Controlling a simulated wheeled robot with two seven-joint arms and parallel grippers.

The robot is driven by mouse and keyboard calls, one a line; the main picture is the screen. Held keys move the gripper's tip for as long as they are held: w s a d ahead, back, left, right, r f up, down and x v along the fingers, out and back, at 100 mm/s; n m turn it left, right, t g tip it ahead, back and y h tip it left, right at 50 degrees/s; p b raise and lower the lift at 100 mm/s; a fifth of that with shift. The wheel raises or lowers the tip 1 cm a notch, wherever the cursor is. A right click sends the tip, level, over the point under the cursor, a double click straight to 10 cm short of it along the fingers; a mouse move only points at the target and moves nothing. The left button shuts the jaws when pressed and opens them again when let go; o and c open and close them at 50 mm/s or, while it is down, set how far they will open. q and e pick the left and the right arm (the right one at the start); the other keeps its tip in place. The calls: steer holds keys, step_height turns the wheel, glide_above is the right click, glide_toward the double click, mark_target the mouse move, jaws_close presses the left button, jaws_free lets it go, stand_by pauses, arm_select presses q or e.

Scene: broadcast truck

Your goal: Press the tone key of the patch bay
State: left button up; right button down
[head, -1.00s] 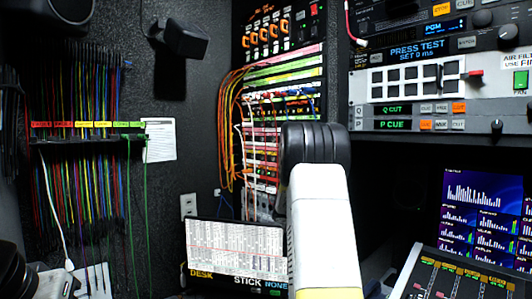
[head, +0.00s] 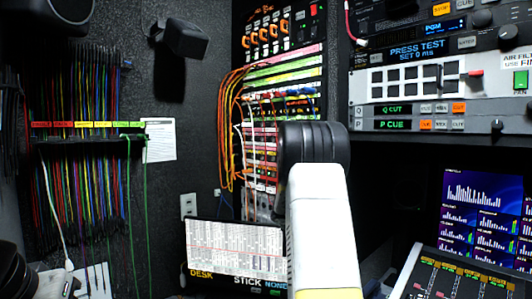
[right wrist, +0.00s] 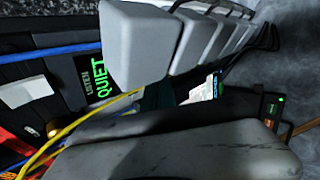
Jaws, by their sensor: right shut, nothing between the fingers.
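The patch bay (head: 262,160) stands at the back centre of the head view. It is a rack of coloured strips with orange and white cords plugged in. My right arm rises in front of it and hides its lower right part and my right gripper from the head camera. I cannot make out the tone key in either view. In the right wrist view the scuffed grey body of my right gripper (right wrist: 185,145) fills the bottom. It is shut and empty, close beside a row of pale grey blocks (right wrist: 140,40). My left gripper is not in view.
Coloured cords hang on the left wall rack (head: 85,125). A small screen (head: 236,250) stands below the patch bay. Equipment panels (head: 415,85) and a lit monitor (head: 485,205) fill the right. Yellow (right wrist: 70,130) and blue cables and a green QUIET sign (right wrist: 97,80) show near my right gripper.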

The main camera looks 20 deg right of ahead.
steer(key=shift+s+a, duration=0.35)
steer(key=shift+a, duration=0.55)
steer(key=shift+s+a, duration=0.4)
steer(key=shift+a, duration=0.55)
steer(key=shift+s+a, duration=0.35)
steer(key=shift+a, duration=0.55)
